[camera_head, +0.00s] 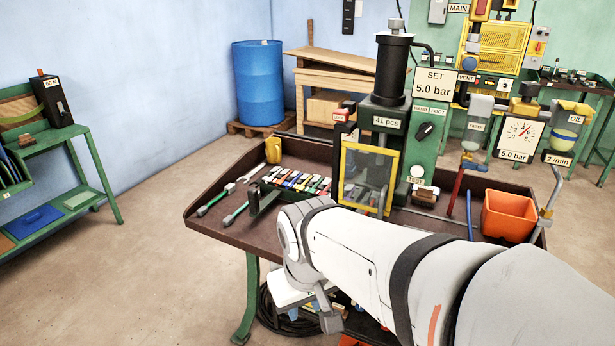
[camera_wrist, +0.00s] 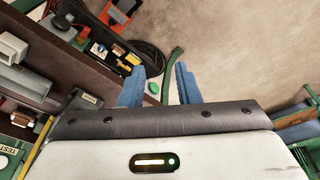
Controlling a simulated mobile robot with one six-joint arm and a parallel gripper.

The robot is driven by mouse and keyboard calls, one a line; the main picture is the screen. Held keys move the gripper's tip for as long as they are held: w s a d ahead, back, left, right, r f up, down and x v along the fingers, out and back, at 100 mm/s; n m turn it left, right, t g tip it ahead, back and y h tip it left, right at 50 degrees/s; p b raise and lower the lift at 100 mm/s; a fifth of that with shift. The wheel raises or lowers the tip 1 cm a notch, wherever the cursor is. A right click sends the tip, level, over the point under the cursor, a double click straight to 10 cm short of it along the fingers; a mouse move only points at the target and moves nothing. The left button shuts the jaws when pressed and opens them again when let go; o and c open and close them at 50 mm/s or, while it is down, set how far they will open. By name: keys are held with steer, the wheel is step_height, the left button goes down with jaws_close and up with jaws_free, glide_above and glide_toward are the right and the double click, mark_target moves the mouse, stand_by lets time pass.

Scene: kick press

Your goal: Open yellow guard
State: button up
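The yellow guard (camera_head: 367,179) is a yellow frame with a clear panel. It stands upright in front of the green press (camera_head: 424,130) and looks shut in the head view. In the wrist view, a yellow edge (camera_wrist: 41,134) at the lower left may be part of it. My gripper (camera_wrist: 168,76) shows two blue fingers spread apart with nothing between them. It points down past the table's front edge, over the floor and clear of the guard. In the head view my wrist hides most of the gripper.
The brown bench (camera_head: 222,222) holds coloured pieces (camera_head: 298,181), green-handled tools, a yellow mug (camera_head: 273,150) and an orange bin (camera_head: 508,215). A dark upright bracket (camera_head: 262,197) stands left of the guard. A black hose (camera_head: 283,318) lies below. Open floor lies to the left.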

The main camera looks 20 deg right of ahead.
steer(key=w+d+n+g+h+p, duration=0.2)
steer(key=w+d+n+g+h, duration=0.25)
steer(key=d, duration=0.65)
steer(key=n+t+h+p, duration=0.5)
steer(key=n+h, duration=0.8)
steer(key=n, duration=0.2)
glide_toward(380, 202)
steer(key=d, duration=0.3)
steer(key=shift+g, duration=0.25)
steer(key=d, duration=0.2)
steer(key=w+d+p, duration=0.1)
steer(key=d, duration=0.4)
steer(key=shift+w+d+p, duration=0.3)
steer(key=shift+c, duration=0.5)
jaws_close()
